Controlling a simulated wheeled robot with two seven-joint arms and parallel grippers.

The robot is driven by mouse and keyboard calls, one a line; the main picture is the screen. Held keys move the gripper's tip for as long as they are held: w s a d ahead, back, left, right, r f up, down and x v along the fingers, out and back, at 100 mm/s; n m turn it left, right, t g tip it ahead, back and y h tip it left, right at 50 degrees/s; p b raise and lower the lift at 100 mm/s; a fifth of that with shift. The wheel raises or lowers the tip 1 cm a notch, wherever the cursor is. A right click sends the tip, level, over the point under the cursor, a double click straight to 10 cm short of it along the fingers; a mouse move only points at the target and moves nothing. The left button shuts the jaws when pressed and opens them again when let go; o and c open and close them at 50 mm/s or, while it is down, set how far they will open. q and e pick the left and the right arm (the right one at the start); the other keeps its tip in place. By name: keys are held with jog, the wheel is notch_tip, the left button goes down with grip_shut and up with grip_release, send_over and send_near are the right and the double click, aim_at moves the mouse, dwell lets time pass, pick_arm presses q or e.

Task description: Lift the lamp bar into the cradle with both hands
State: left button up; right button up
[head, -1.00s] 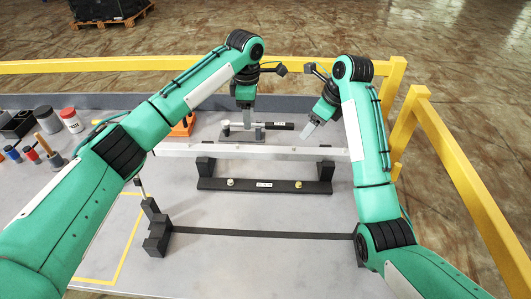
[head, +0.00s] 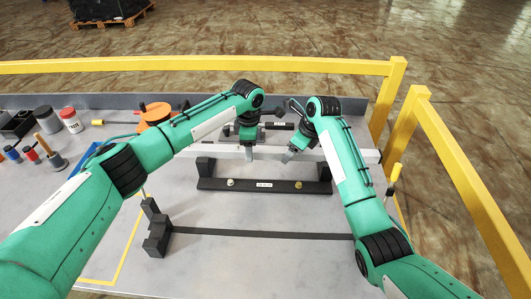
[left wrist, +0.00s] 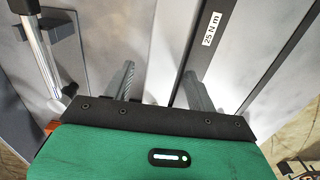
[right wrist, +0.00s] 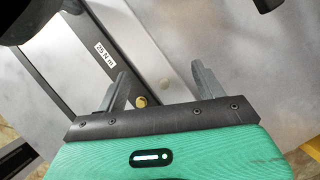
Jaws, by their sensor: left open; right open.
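The lamp bar (head: 365,156) looks to be the long pale grey bar lying crosswise at mid-table. A low black stand with a white label and two uprights (head: 215,184) is just in front of it; I cannot tell whether the bar rests on the uprights. I cannot tell for certain which black part is the cradle. My left gripper (head: 250,155) is open, pointing down at the bar's middle. My right gripper (head: 288,157) is open and tilted, close to its right. The fingers show apart in the left wrist view (left wrist: 160,72) and right wrist view (right wrist: 160,72).
Stepped black blocks (head: 157,232) and a long black strip (head: 260,234) lie nearer me. An orange round tool (head: 154,112), a red-lidded pot (head: 71,120) and small tools are at left. Yellow rails (head: 455,165) bound the back and right.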

pick_arm(q)
jog(key=c, duration=1)
pick_arm(e)
jog(key=c, duration=0.9)
pick_arm(q)
grip_shut()
pick_arm(e)
jog(key=c, duration=0.4)
grip_shut()
pick_arm(q)
jog(key=shift+w+r, duration=0.1)
jog(key=shift+r, duration=0.1)
pick_arm(e)
jog(key=shift+w+r, duration=0.1)
jog(key=shift+r, duration=0.15)
